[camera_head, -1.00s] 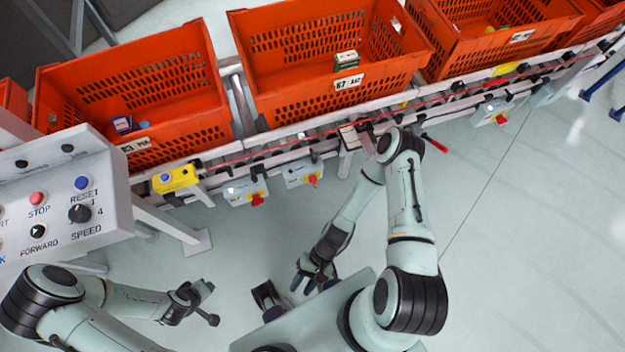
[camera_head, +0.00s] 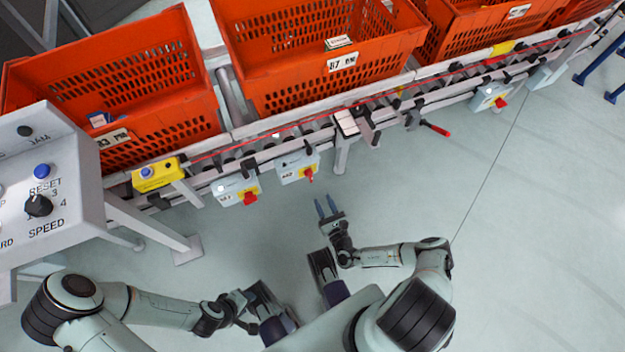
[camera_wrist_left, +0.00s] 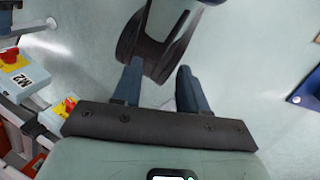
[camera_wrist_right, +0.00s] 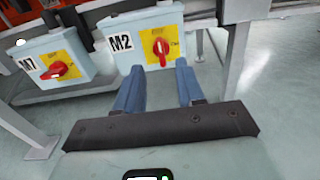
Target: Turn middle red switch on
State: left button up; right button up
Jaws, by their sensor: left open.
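The middle red switch (camera_head: 309,174) is a red knob on a yellow plate, on a grey box labelled M2 (camera_head: 291,170) under the conveyor rail. In the right wrist view, the red knob (camera_wrist_right: 161,47) stands nearly upright, just beyond my fingertips. My right gripper (camera_head: 325,203) is open and empty, below and slightly right of the M2 box in the head view; its fingers (camera_wrist_right: 160,66) are spread and apart from the knob. My left gripper (camera_wrist_left: 159,66) is open and empty, low beside my base, with the M2 switch (camera_wrist_left: 12,57) at the left edge of its view.
Box M1 with its red switch (camera_head: 249,198) is left of M2; another red switch (camera_head: 501,102) is far right. A red-tipped lever (camera_head: 436,129), conveyor leg (camera_head: 341,156) and rail stand nearby. Orange totes (camera_head: 115,85) sit above. A control panel (camera_head: 45,190) is left. Floor before M2 is clear.

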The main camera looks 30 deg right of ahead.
aim_at(312, 178)
jog(key=w, duration=0.3)
jog(key=w+d+b, duration=0.1)
jog(key=w, duration=0.3)
jog(key=w+b, duration=0.1)
jog(key=w, duration=0.2)
jog(key=shift+w+d, duration=0.15)
jog(key=shift+w, duration=0.05)
pick_arm(q)
jog(key=shift+t+y, duration=0.3)
jog(key=shift+t, duration=0.4)
jog(key=w+f, duration=0.1)
jog(key=w+a+f, duration=0.2)
jog(key=w, duration=0.1)
jog(key=shift+w+f, duration=0.1)
pick_arm(e)
grip_shut()
